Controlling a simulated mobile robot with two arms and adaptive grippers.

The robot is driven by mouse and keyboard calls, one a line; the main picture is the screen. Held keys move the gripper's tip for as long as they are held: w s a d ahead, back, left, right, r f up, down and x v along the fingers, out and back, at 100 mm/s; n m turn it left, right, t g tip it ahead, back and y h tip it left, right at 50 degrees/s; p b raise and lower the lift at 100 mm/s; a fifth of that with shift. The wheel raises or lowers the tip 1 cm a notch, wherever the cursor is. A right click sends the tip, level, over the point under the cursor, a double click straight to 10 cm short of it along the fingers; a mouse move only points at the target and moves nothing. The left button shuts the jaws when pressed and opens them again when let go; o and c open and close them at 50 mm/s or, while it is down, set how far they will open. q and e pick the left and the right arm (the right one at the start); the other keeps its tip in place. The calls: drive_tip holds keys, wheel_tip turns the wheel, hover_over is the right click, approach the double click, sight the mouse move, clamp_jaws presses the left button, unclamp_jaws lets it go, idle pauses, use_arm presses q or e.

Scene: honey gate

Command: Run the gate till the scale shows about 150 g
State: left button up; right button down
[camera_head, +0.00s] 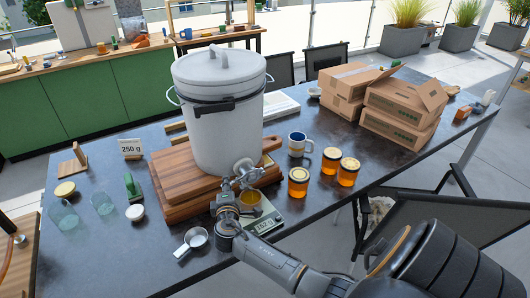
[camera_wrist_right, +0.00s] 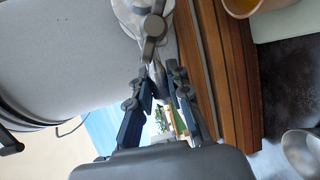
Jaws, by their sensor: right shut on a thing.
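A white lidded bucket (camera_head: 222,125) stands on stacked wooden boards (camera_head: 172,180). Its metal honey gate (camera_head: 246,172) is at the lower front; the gate also shows in the wrist view (camera_wrist_right: 153,27). A jar (camera_head: 250,199) with amber honey sits below the gate on the scale (camera_head: 266,222). The scale's digits are too small to read. My right gripper (camera_head: 228,198) is at the gate, left of the jar. In the wrist view its fingers (camera_wrist_right: 161,84) are shut on the gate's lever, whose held end is mostly hidden. My left gripper is out of view.
A card (camera_head: 130,147) reads 250 g. Three honey jars (camera_head: 331,160) and a mug (camera_head: 299,144) stand right of the bucket. Cardboard boxes (camera_head: 401,112) are at the back right. A metal cup (camera_head: 195,238) lies near the front, and empty glasses (camera_head: 63,215) stand at left.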

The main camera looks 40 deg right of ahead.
drive_tip(key=shift+f, duration=0.1)
drive_tip(key=c, duration=1.2)
unclamp_jaws()
drive_tip(key=shift+d, duration=0.1)
drive_tip(key=shift+s, duration=0.1)
drive_tip(key=p+v, duration=0.2)
drive_tip(key=v, duration=0.5)
